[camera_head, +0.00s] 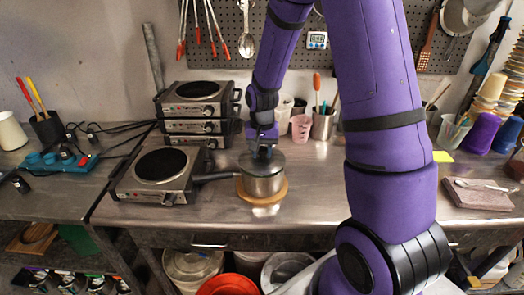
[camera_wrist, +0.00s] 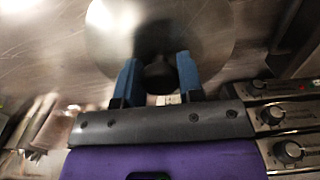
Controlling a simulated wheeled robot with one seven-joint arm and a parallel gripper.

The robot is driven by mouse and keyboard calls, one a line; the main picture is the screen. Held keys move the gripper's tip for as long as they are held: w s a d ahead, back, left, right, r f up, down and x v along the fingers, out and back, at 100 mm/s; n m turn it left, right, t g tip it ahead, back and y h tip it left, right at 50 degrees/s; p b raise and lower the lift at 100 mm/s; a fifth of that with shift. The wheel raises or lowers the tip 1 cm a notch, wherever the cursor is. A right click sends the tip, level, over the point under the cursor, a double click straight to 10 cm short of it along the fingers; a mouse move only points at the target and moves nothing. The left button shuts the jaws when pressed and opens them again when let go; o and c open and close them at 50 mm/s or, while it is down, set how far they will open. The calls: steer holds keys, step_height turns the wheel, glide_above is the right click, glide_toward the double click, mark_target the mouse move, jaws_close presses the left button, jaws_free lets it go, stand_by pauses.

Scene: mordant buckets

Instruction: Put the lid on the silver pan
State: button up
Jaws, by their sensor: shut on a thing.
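The silver pan (camera_head: 263,187) stands upright on a round wooden board (camera_head: 244,196) on the steel bench, its dark handle (camera_head: 213,177) pointing left. The silver lid (camera_head: 275,161) lies level over the pan's mouth, at its rim; I cannot tell whether it is fully seated. My gripper (camera_head: 262,150) is directly above the pan, pointing down. In the wrist view the gripper's blue fingers (camera_wrist: 158,76) are shut on the lid's black knob (camera_wrist: 159,79). The lid (camera_wrist: 205,28) fills the view ahead and hides the pan's inside.
A single hotplate (camera_head: 160,167) stands left of the pan, with stacked hotplates (camera_head: 198,108) behind it. A pink cup (camera_head: 301,127) and a metal tool holder (camera_head: 323,124) stand behind to the right. A brown block (camera_head: 478,193) lies far right. The bench front is clear.

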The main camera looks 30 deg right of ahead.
steer(key=shift+f, duration=0.55)
stand_by(0.4)
steer(key=o, duration=1.1)
steer(key=shift+r, duration=0.15)
step_height(320, 180, up, 10)
steer(key=shift+f, duration=0.1)
steer(key=shift+r, duration=0.4)
